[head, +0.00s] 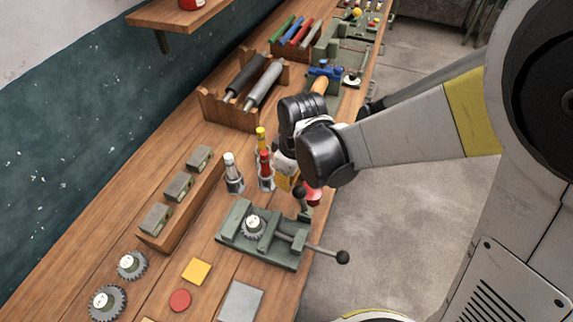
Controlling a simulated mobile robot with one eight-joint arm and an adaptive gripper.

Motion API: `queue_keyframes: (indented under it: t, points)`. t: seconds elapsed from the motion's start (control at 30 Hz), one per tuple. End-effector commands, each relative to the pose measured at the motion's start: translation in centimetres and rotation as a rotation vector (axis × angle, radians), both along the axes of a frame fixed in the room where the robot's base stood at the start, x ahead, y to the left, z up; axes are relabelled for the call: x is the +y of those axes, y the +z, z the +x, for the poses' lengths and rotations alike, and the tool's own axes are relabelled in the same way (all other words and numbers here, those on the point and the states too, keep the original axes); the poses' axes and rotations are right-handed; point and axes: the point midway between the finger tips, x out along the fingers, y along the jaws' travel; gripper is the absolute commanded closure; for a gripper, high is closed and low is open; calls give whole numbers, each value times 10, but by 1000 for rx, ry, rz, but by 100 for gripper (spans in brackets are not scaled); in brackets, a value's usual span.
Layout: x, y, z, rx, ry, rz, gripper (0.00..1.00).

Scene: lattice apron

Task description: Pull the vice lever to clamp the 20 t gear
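The green vice (232,222) sits on the wooden bench in the middle of the head view. A small gear (252,226) with a pale label stands between its jaws; the label is too small to read. A metal bar with black ball ends sticks out over the bench edge, one dark ball (343,257) at its right end. Another dark ball (299,192) and a red knob (313,195) show behind the vice, close under my gripper (288,180). The wrist hides much of my gripper, so its fingers and any contact with the knob cannot be made out.
Bottles (233,173) stand just left of my gripper. A wooden block with metal pieces (178,186) lies left of the vice. Two loose gears (131,265), a yellow square (196,271) and a red disc (180,300) lie in front. Open floor (400,235) is right.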

Motion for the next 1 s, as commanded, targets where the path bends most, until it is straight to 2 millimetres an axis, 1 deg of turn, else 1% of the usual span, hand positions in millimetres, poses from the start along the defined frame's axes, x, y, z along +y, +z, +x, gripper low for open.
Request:
queue_keyframes:
  t: [0.7,0.87,1.0]
  points:
    - [-11,6,-4,-37,-1,105,100]
    - [-17,8,-5,-54,-3,152,100]
    - [-26,10,-8,-79,-6,226,100]
